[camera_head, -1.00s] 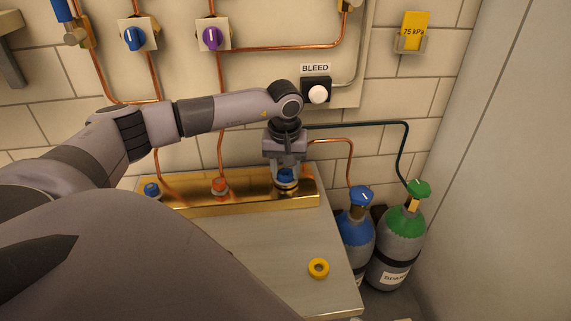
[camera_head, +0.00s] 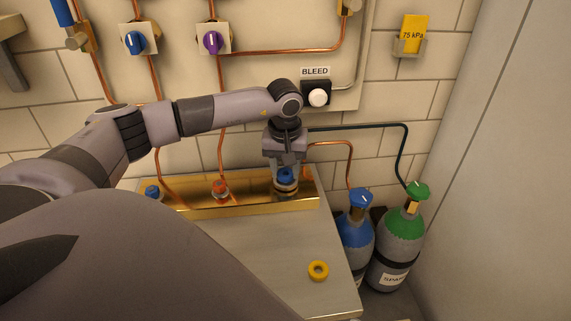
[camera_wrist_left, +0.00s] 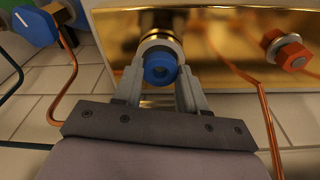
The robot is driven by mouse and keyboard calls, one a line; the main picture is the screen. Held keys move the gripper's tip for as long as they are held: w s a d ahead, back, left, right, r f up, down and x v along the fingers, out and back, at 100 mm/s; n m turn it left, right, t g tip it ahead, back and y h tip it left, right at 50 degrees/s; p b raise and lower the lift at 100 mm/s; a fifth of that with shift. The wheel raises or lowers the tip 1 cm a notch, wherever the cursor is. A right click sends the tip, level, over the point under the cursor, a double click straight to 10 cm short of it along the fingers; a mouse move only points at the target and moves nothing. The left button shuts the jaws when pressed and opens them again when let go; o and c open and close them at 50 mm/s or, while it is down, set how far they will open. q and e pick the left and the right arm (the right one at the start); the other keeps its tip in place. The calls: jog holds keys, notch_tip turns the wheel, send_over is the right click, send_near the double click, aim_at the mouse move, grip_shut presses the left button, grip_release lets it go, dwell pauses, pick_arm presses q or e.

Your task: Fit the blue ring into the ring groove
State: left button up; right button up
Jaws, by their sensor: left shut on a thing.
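In the left wrist view the blue ring (camera_wrist_left: 160,68) sits between the two fingers of the left gripper (camera_wrist_left: 160,85), in front of a round steel fitting (camera_wrist_left: 158,42) on the brass block. I cannot tell whether the ring touches the fitting or is seated, and no groove shows clearly. My right gripper is not in view.
The brass block (camera_head: 240,200) also bears a red nut (camera_head: 220,188) and a blue one (camera_head: 152,191). A yellow ring (camera_head: 318,270) lies on the metal bench (camera_head: 270,255). Blue (camera_head: 357,235) and green (camera_head: 404,235) gas bottles stand right of it. Copper pipes run close behind the block.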

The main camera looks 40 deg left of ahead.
pick_arm(q)
jog(key=shift+f+b, duration=0.4)
jog(key=shift+f, duration=0.1)
dwell(0.5)
jog(key=shift+r+p, duration=0.5)
jog(key=shift+r, duration=0.15)
jog(key=shift+f+b, duration=0.65)
jog(key=shift+f, duration=0.2)
dwell(0.8)
jog(key=shift+r, duration=0.15)
jog(key=shift+r+p, duration=0.45)
jog(key=shift+p, duration=0.05)
jog(key=o, duration=1.1)
jog(key=shift+r, duration=0.1)
